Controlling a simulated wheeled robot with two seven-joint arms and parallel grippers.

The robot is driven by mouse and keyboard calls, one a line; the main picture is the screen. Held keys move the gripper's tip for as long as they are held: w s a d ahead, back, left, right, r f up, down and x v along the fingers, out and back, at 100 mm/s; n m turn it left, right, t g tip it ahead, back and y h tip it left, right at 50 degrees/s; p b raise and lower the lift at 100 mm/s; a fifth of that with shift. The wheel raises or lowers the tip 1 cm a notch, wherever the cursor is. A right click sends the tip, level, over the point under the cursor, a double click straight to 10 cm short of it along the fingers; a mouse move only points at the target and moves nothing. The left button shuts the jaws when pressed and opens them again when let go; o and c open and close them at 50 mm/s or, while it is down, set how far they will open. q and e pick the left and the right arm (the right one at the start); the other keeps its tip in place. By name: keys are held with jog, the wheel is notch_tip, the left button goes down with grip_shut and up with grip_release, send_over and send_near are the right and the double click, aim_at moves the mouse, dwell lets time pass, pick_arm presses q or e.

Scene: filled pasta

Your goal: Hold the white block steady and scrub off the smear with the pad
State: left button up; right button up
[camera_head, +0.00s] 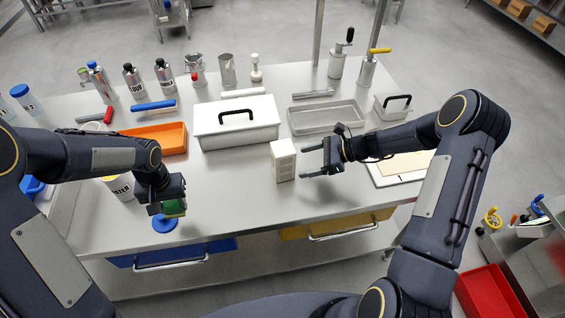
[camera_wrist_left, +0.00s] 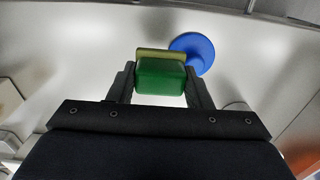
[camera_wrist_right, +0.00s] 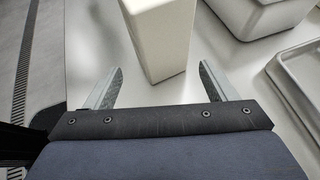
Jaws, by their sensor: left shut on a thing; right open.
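The white block (camera_head: 283,161) stands upright on the steel table right of the middle, and fills the top of the right wrist view (camera_wrist_right: 163,35). My right gripper (camera_head: 305,163) is open beside the block's right side, its fingers pointing at it but apart from it. My left gripper (camera_head: 172,195) is shut on the pad, which has a green body (camera_wrist_left: 160,79) and a yellowish layer (camera_wrist_left: 160,55). It holds the pad near a blue disc (camera_head: 165,223) at the front of the table. I cannot see the smear on the block faces in view.
A large white lidded box (camera_head: 237,135) stands behind the block, with an orange tray (camera_head: 160,135) to its left and a grey tray (camera_head: 327,118) to its right. A white board (camera_head: 385,178) lies at right. The table between pad and block is clear.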

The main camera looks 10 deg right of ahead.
aim_at(286, 166)
pick_arm(q)
notch_tip(286, 166, down, 3)
jog(key=shift+r+b, duration=0.1)
jog(key=shift+b, duration=1.15)
pick_arm(e)
jog(key=x, duration=0.6)
jog(key=shift+f, duration=0.15)
pick_arm(q)
jog(key=shift+f+b, duration=0.35)
jog(key=shift+f, duration=0.05)
pick_arm(e)
jog(key=shift+x, duration=0.8)
jog(key=shift+a, duration=0.1)
jog(key=shift+c, duration=0.5)
jog(key=c, duration=0.4)
jog(key=shift+o, duration=0.2)
